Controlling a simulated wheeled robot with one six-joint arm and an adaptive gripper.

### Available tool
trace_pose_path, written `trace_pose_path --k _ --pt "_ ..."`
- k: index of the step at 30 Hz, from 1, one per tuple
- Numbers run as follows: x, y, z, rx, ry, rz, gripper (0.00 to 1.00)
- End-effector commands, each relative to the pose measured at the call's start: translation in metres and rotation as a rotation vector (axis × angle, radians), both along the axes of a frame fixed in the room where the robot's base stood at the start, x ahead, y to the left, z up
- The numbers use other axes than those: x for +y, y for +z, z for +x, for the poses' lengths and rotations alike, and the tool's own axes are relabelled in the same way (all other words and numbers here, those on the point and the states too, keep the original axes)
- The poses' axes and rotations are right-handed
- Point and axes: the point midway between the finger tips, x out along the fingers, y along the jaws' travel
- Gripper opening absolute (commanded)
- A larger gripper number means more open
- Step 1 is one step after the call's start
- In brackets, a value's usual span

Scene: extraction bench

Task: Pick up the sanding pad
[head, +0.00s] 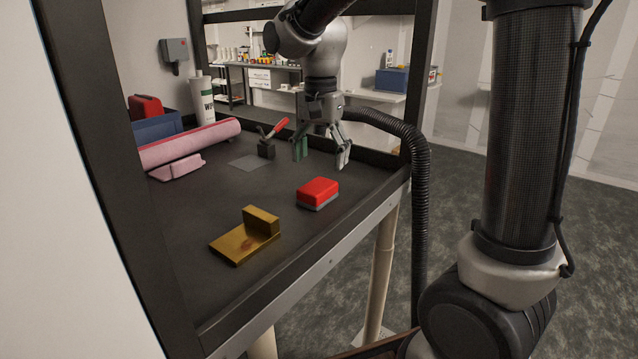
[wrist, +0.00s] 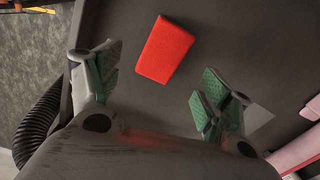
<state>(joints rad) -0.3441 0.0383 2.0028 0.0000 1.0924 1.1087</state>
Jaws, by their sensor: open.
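The sanding pad (head: 318,191) is a red block with a grey underside, lying flat on the dark bench top. In the wrist view its red top (wrist: 165,50) shows beyond the fingertips, nearer the left finger. My gripper (head: 322,158) is open and empty, with green pads on its fingers. It hangs above the bench, behind the pad in the head view. In the wrist view the open gripper (wrist: 160,88) has nothing between its fingers. The gripper and the pad are apart.
A brass-coloured angled block (head: 245,240) lies left of and nearer than the pad. A frame post stands right of the gripper. Bench around the pad is clear.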

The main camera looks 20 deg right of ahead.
Motion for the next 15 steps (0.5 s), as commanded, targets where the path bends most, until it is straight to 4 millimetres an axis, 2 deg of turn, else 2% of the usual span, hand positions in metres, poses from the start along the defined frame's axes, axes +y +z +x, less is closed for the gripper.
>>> trace_pose_path --k 10,15 --pt "-0.001 -0.001 -0.002 0.008 -0.175 -0.003 0.79" --pt "0.000 -0.018 -0.002 0.010 -0.190 -0.003 0.79"
